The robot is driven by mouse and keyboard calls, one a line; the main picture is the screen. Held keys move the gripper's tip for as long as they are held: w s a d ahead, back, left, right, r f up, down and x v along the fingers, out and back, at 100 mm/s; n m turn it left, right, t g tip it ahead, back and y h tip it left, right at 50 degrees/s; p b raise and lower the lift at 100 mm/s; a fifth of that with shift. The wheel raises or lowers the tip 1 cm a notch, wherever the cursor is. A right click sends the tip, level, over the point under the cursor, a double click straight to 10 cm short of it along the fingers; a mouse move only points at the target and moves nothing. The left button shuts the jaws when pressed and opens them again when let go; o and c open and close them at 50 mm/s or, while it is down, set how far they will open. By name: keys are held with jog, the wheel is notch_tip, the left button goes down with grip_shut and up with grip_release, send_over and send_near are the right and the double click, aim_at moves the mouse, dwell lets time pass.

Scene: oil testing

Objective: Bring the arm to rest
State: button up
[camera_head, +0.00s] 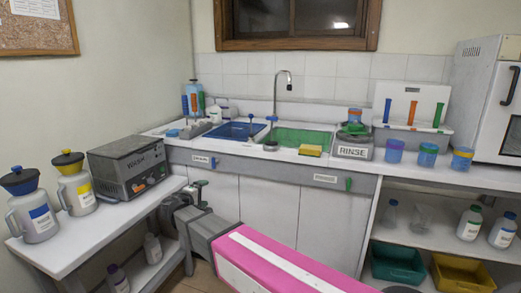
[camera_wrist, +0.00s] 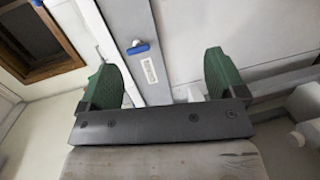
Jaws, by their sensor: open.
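My gripper (camera_wrist: 163,75) is open and empty in the wrist view, its two green fingers wide apart with nothing between them. Behind the fingers, that view shows the grey front edge of the counter with a white label and a blue handle (camera_wrist: 138,48). In the head view my arm reaches from the bottom, a pink link and then grey links, toward the left part of the sink cabinet. Its dark far end is low, in front of the cabinet doors (camera_head: 266,215) and beside the left table. The fingers are hard to make out there.
The left table (camera_head: 110,222) carries a grey WASH machine (camera_head: 127,167) and two jugs. The sink counter holds a blue basin (camera_head: 235,131), a green basin (camera_head: 300,138), a yellow sponge (camera_head: 311,150) and a RINSE unit (camera_head: 352,148). Right shelves hold bottles and bins.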

jog(key=s+d+f+m+g, duration=0.1)
jog(key=d+f+m+g, duration=0.4)
jog(key=d, duration=0.7)
jog(key=d+f+g, duration=0.3)
jog(key=d+f, duration=0.3)
jog(key=d, duration=0.6)
jog(key=s+d+f+m+g+y, duration=0.3)
jog(key=s+d+f, duration=0.1)
jog(key=s+d, duration=0.3)
jog(key=s+d+f+m+g+y, duration=0.3)
jog(key=s+d, duration=0.3)
jog(key=d, duration=0.6)
jog(key=shift+s+f+m+y, duration=0.35)
jog(key=shift+f+m+y, duration=0.25)
jog(key=shift+f+m, duration=0.25)
jog(key=shift+c, duration=0.3)
